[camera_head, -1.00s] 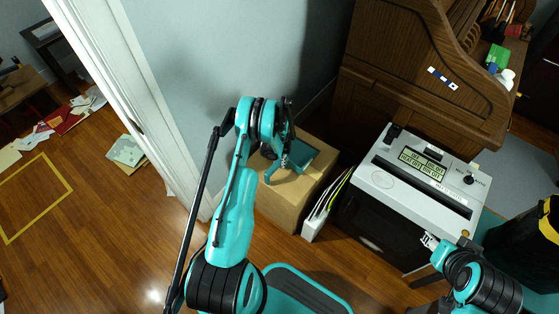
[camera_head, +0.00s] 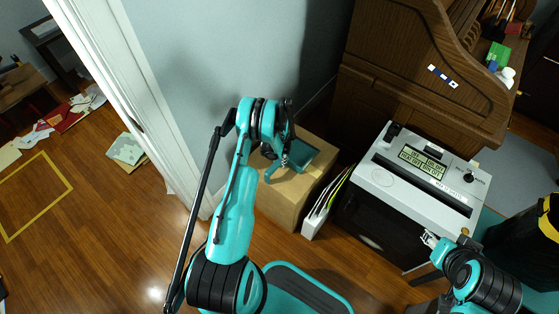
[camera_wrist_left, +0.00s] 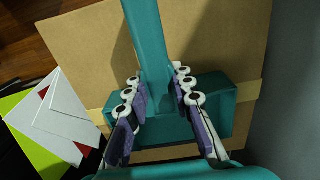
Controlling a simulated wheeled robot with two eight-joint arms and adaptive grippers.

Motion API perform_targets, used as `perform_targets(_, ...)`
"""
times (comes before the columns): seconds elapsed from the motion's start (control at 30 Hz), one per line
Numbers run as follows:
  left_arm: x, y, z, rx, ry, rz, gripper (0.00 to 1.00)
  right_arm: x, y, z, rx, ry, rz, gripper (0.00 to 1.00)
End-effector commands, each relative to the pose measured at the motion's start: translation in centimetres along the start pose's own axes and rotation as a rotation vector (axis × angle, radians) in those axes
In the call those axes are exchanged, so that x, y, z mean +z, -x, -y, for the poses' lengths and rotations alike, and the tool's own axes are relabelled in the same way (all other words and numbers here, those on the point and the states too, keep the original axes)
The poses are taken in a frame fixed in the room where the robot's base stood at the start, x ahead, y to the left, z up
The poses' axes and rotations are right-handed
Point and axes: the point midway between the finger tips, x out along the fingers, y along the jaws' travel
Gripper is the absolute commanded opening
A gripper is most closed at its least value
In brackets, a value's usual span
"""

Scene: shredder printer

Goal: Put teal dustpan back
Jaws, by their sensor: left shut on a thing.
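The teal dustpan (camera_head: 300,155) is on top of a cardboard box (camera_head: 286,198) against the wall. In the left wrist view the dustpan (camera_wrist_left: 218,98) lies over the brown box top (camera_wrist_left: 85,50), its handle running up between the fingers. My left gripper (camera_head: 284,161) is over the box with the dustpan in its grasp. In the left wrist view its fingers (camera_wrist_left: 157,80) are on either side of the handle. Whether the pan rests fully on the box or is slightly raised, I cannot tell. My right gripper (camera_head: 430,239) is beside the grey machine, away from the dustpan; its jaws are too small to read.
White and green folders (camera_head: 323,205) stand right of the box, beside the grey-topped shredder (camera_head: 420,178). A wooden desk (camera_head: 405,70) stands behind. A white door frame (camera_head: 150,110) is left of the box. Papers (camera_head: 125,150) lie on the floor at left.

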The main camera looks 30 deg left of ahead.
Motion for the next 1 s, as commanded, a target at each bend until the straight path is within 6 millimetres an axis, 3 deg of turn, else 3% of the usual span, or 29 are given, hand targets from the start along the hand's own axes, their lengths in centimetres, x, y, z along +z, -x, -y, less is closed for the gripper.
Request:
perform_targets(0.03, 0.0, 0.0, 0.0, 0.000, 0.000, 0.000, 0.28, 0.0, 0.0, 0.0, 0.000, 0.000, 0.000, 0.43)
perform_targets(0.1, 0.0, 0.0, 0.0, 0.000, 0.000, 0.000, 0.47, 0.0, 0.0, 0.0, 0.000, 0.000, 0.000, 0.43)
perform_targets(0.5, 0.0, 0.6, 0.0, 0.000, 0.000, 0.000, 0.47, 0.0, 0.0, 0.0, 0.000, 0.000, 0.000, 0.43)
perform_targets(1.0, 0.0, 10.2, 0.0, 0.000, 0.000, 0.000, 0.47, 0.0, 0.0, 0.0, 0.000, 0.000, 0.000, 0.43)
